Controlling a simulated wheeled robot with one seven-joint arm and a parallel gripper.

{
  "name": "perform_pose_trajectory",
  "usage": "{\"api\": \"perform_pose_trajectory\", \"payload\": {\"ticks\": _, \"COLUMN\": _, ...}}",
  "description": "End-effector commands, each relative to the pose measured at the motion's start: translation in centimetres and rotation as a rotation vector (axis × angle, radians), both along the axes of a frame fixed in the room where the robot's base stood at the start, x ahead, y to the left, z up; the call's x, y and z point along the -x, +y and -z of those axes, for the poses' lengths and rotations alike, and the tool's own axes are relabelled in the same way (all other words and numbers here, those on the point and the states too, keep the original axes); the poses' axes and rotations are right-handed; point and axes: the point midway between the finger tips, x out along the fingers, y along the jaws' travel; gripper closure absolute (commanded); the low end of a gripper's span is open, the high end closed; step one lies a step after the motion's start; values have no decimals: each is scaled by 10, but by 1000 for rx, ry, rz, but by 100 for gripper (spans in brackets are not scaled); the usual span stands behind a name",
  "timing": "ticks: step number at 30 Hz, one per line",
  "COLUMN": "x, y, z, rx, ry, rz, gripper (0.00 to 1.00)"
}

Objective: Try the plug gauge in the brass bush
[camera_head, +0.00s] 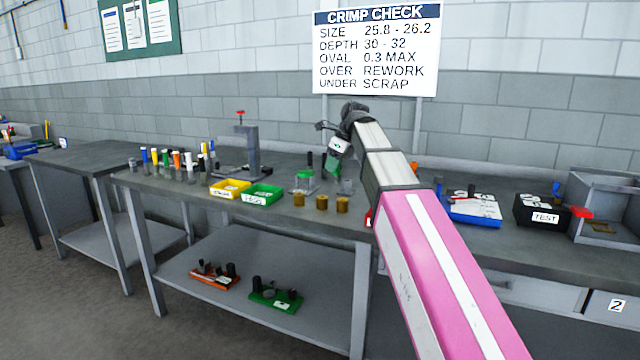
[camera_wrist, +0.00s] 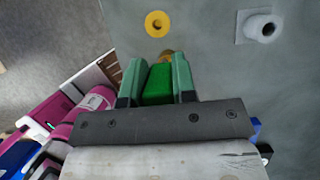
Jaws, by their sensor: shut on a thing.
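In the head view my gripper (camera_head: 338,160) is above the bench, a little behind and above the brass bushes. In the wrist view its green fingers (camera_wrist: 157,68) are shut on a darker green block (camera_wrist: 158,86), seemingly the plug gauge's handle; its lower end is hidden. Brass bushes stand in a row near the bench's front: left (camera_head: 299,200), middle (camera_head: 322,202) and right (camera_head: 342,205). In the wrist view one bush (camera_wrist: 157,23) shows its open bore. Another brass piece (camera_wrist: 167,53) is mostly hidden behind the fingers. I see no contact with a bush.
A small stand with a green top (camera_head: 304,182) is left of my gripper. A grey cylinder (camera_head: 347,186) stands behind the right bush. A TEST box (camera_head: 541,212) is at right. Bare bench lies before the bushes.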

Motion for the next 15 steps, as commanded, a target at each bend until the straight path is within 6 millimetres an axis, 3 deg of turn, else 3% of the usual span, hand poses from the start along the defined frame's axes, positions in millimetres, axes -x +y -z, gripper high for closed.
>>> {"api": "perform_pose_trajectory", "payload": {"ticks": 3, "x": -14, "y": 39, "z": -1, "rx": 1, "ry": 1, "rz": -4, "gripper": 100}}
{"api": "perform_pose_trajectory", "payload": {"ticks": 9, "x": -26, "y": 97, "z": -1, "rx": 0, "ry": 0, "rz": -3, "gripper": 100}}
{"api": "perform_pose_trajectory", "payload": {"ticks": 15, "x": -30, "y": 124, "z": 0, "rx": 0, "ry": 0, "rz": -1, "gripper": 100}}
